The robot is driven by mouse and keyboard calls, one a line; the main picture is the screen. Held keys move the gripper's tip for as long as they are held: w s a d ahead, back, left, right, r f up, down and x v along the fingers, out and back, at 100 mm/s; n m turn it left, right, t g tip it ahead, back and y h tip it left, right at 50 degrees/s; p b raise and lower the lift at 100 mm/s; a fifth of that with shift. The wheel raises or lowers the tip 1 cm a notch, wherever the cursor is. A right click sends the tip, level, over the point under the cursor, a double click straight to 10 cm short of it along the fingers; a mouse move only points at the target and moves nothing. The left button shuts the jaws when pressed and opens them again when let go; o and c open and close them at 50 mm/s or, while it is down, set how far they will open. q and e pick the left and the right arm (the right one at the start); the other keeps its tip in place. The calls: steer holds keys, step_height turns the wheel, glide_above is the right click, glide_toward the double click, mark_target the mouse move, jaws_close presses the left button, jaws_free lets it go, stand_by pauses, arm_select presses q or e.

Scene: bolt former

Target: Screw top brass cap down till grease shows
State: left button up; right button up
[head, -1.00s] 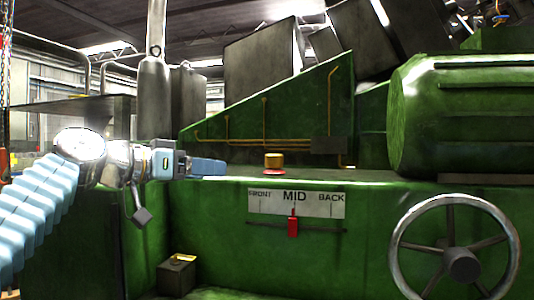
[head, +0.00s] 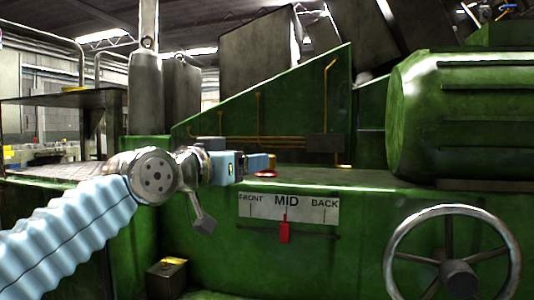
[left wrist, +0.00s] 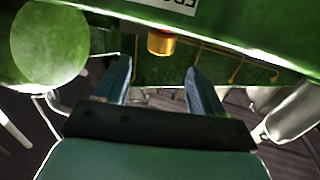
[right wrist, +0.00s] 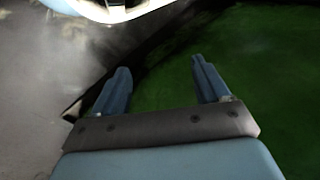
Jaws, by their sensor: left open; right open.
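The brass cap (head: 272,160) stands on the green machine's ledge, mostly hidden behind my left gripper in the head view. In the left wrist view the brass cap (left wrist: 161,43) shows gold, with a reddish end, lined up with the gap between the fingers and just beyond their tips. My left gripper (left wrist: 158,68) is open and empty, with a finger to either side of that line. In the head view the left gripper (head: 258,163) is at the cap's height. My right gripper (right wrist: 160,68) is open and empty over a dark floor and a green surface. No grease is visible.
Below the ledge is a FRONT/MID/BACK plate (head: 289,208) with a red slider (head: 285,232) at MID. A handwheel (head: 455,265) is at the lower right, and a large green cylinder (head: 455,115) above it. Thin brass pipes (head: 258,138) run behind the ledge.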

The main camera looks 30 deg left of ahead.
arm_select(q)
steer(key=w+p, duration=0.2)
steer(key=w, duration=0.7)
steer(key=shift+d, duration=0.1)
steer(key=shift+c, duration=0.3)
steer(key=c, duration=0.9)
steer(key=shift+f+b, duration=0.15)
steer(key=shift+b, duration=0.35)
steer(key=h+b, duration=0.1)
steer(key=m+h+b, duration=0.1)
steer(key=b, duration=0.1)
steer(key=shift+f+m+h, duration=0.2)
steer(key=shift+m+h, duration=0.1)
steer(key=shift+r+m+g+h+b, duration=0.25)
steer(key=shift+m+h+b, duration=0.3)
steer(key=shift+h, duration=0.35)
